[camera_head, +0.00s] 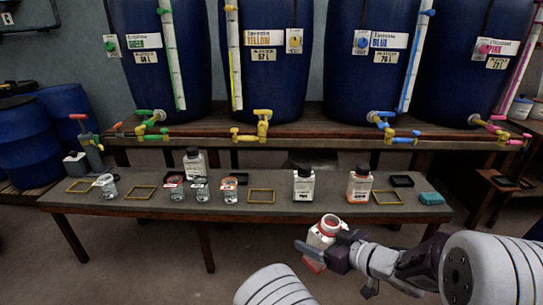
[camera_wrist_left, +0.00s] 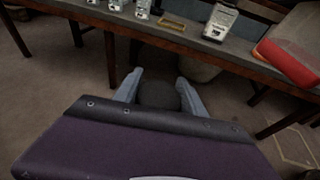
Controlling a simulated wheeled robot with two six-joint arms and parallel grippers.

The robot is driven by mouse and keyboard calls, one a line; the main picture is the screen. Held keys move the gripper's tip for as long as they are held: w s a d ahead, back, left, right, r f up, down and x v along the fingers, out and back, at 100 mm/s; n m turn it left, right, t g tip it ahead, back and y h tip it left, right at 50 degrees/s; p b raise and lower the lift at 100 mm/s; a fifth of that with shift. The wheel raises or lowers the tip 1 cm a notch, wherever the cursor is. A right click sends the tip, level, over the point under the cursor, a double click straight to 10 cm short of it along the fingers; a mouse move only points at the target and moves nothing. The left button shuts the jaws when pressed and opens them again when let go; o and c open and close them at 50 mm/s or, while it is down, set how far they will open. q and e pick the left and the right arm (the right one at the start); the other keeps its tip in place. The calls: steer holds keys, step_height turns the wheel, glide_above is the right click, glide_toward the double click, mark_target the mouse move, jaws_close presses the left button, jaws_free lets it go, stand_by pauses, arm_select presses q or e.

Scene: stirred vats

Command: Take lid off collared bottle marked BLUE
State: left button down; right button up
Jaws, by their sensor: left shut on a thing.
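My right gripper (camera_head: 336,240) is shut on a white bottle (camera_head: 322,236) with red on its top and lower edge, held tilted before the bench. The bottle's top shows no black lid; its marking is unreadable. A red-and-white thing (camera_wrist_left: 288,62), apparently this bottle, shows at the right of the left wrist view. My left gripper (camera_wrist_left: 160,92) is shut on a dark, rounded thing (camera_wrist_left: 158,95), apparently a black lid. Its fingertips are outside the head view. Black-lidded white bottles stand on the bench: one at the back (camera_head: 194,162), one mid-bench (camera_head: 303,184), one orange-filled (camera_head: 360,185).
Behind, blue vats (camera_head: 265,85) with coloured taps stand on a wooden shelf. Floor shows before the bench.

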steer(key=shift+a+r, duration=0.15)
arm_select(q)
steer(key=shift+s+a+r+y, duration=0.25)
steer(key=shift+a+r, duration=0.25)
steer(key=shift+a, duration=0.3)
